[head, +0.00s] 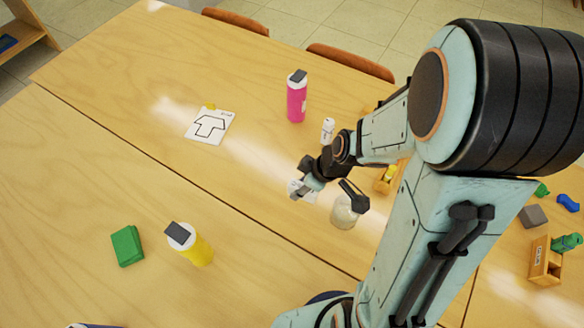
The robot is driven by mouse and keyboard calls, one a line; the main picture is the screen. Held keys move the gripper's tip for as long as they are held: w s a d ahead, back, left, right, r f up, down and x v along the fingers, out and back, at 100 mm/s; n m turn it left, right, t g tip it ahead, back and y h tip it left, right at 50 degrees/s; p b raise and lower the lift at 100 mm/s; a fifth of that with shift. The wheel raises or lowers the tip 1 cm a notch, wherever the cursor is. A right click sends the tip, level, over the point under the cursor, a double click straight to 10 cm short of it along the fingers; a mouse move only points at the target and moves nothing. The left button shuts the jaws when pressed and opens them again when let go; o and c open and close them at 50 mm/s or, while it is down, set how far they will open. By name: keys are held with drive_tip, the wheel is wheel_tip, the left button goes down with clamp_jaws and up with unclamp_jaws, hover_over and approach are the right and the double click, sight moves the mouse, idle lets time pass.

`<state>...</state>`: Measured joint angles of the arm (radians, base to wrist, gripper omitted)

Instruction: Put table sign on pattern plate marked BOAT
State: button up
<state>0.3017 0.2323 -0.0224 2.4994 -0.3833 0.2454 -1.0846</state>
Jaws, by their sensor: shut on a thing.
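A white pattern plate (205,132) with a black outline lies flat on the table, left of centre; its small writing is not legible. My gripper (327,190) is low over the table, right of this plate and well apart from it. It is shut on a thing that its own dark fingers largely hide. A whitish flat patch (307,195) shows at the fingers; I cannot tell whether it is the table sign or another plate. A cream jar (343,213) stands close beside the right finger. No table sign or BOAT marking is clearly readable.
A pink bottle (297,100) and a small white bottle (327,131) stand behind my gripper. A yellow bottle (195,247) and green block (127,246) are at front left. A wooden box (545,262) is at right. The table between gripper and plate is clear.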

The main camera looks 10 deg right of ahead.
drive_tip(key=shift+s+r+m, duration=0.3)
drive_tip(key=shift+s, duration=0.45)
drive_tip(key=shift+w+d+m, duration=0.15)
drive_tip(key=shift+m, duration=0.25)
